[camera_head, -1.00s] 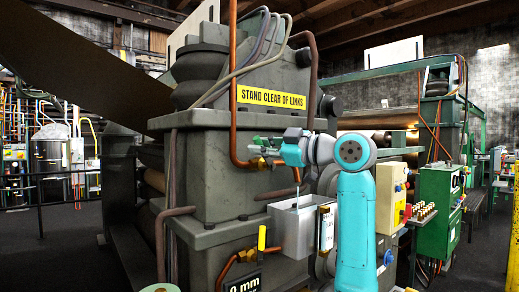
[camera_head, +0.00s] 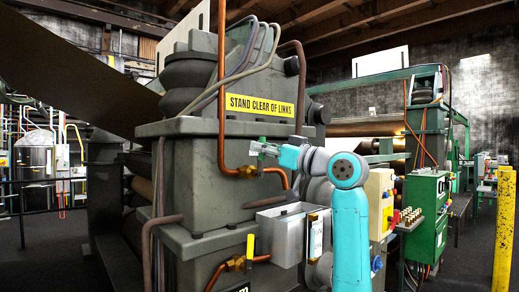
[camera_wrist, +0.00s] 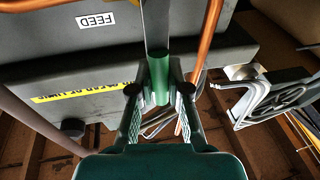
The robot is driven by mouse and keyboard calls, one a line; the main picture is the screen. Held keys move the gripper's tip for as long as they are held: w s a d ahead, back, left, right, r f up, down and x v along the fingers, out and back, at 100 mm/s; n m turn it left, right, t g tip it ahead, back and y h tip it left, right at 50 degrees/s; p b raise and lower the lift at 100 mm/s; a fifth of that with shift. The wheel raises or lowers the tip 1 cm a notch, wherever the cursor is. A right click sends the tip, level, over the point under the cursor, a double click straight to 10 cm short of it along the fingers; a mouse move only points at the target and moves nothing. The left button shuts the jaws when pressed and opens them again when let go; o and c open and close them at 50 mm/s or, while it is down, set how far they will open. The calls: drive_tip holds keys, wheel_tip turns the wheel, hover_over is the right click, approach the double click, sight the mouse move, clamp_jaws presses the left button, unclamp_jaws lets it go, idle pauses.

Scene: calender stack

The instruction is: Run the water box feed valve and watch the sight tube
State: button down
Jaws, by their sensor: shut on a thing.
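My gripper (camera_wrist: 160,92) is shut on the green grip (camera_wrist: 160,78) of a grey lever (camera_wrist: 157,25) in the wrist view. A FEED label (camera_wrist: 97,19) is on the grey housing behind it. In the head view my gripper (camera_head: 262,150) is just above the brass feed valve (camera_head: 246,171) on the copper pipe, at the machine's front. The open grey water box (camera_head: 278,232) hangs below and to the right. The sight tube (camera_head: 316,236) is upright on its right side; its water level is too small to read.
A lower valve has a yellow handle (camera_head: 250,246). To the right are a yellow control box (camera_head: 379,203), a green cabinet (camera_head: 427,212) and a yellow post (camera_head: 504,230). A yellow STAND CLEAR OF LINKS sign (camera_head: 260,105) is above. Dark floor is open at the left.

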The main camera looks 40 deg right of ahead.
drive_tip(key=shift+d+m, duration=0.15)
drive_tip(key=shift+m, duration=0.15)
drive_tip(key=c, duration=1.1)
unclamp_jaws()
drive_tip(key=v, duration=1.2)
